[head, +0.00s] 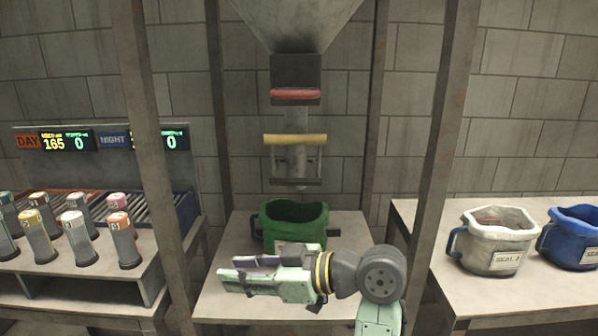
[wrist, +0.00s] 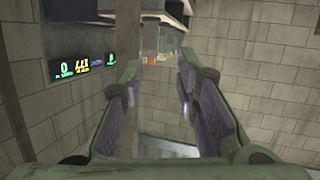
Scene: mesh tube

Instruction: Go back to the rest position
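My gripper (head: 236,273) is in front of the middle table in the head view, pointing left. In the wrist view my gripper (wrist: 158,80) shows its two fingers spread wide, with nothing between them. It is open and empty. A green bucket (head: 293,222) stands on the middle table behind my gripper, under the hopper's spout. My gripper and forearm hide the lower part of the bucket.
A metal hopper (head: 296,20) with a red bar and a yellow handle (head: 295,139) hangs above the bucket. Steel posts (head: 455,120) flank it. Several capped tubes (head: 74,235) stand on the left bench. White (head: 492,240) and blue (head: 574,238) buckets stand on the right table.

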